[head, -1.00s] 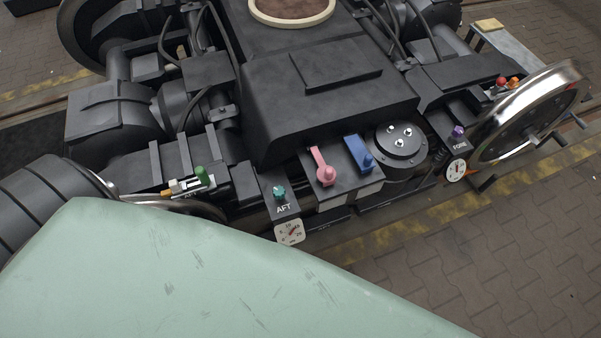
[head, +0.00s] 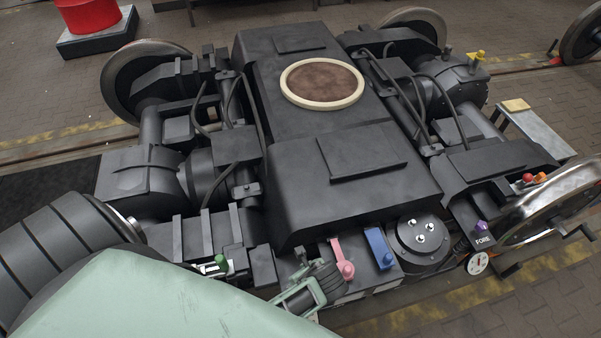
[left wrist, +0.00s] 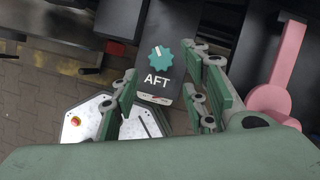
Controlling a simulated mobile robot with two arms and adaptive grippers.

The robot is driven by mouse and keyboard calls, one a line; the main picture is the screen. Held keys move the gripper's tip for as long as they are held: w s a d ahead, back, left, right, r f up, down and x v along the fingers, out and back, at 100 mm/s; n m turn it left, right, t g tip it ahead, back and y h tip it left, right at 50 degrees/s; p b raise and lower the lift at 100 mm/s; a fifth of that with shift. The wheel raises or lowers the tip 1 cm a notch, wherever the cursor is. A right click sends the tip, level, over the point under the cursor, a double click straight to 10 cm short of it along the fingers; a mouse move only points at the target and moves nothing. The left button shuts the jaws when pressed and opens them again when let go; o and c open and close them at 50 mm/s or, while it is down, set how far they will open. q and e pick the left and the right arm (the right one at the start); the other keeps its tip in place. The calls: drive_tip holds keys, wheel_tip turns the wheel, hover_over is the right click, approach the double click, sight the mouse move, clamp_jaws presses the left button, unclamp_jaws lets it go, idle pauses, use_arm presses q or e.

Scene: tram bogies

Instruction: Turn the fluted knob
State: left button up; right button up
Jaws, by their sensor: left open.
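The teal fluted knob (left wrist: 161,59) sits on a dark panel marked AFT in the left wrist view, with a white pointer line on its top. My left gripper (left wrist: 160,82) is open, with its green fingers to either side of the AFT label. The knob lies just past the gap between them, and no contact shows. In the head view my left gripper (head: 312,283) is over the AFT area and hides the knob. A purple knob (head: 481,227) is on the FORE panel at the right. My right gripper is not in view.
A pink lever (head: 343,262) stands close to the right of my left gripper, with a blue lever (head: 381,250) beyond it. A black round cover (head: 418,245) and a shiny wheel (head: 555,205) are farther right.

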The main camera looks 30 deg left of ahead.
use_arm(q)
drive_tip(key=x, duration=0.3)
drive_tip(key=b+x, duration=0.1)
drive_tip(key=x, duration=0.1)
drive_tip(key=shift+s+f, duration=0.2)
drive_tip(key=shift+s, duration=0.05)
drive_tip(key=shift+w+a+f, duration=0.1)
drive_tip(key=shift+a+f, duration=0.05)
drive_tip(key=shift+f, duration=0.2)
drive_tip(key=shift+a+f, duration=0.15)
drive_tip(key=shift+f, duration=0.15)
drive_tip(key=c, duration=0.8)
drive_tip(key=shift+c, duration=1.1)
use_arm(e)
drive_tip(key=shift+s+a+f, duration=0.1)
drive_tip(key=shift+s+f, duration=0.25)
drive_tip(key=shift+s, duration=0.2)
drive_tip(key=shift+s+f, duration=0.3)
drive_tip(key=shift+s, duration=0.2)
use_arm(q)
drive_tip(key=shift+a, duration=0.1)
drive_tip(key=shift+n, duration=0.5)
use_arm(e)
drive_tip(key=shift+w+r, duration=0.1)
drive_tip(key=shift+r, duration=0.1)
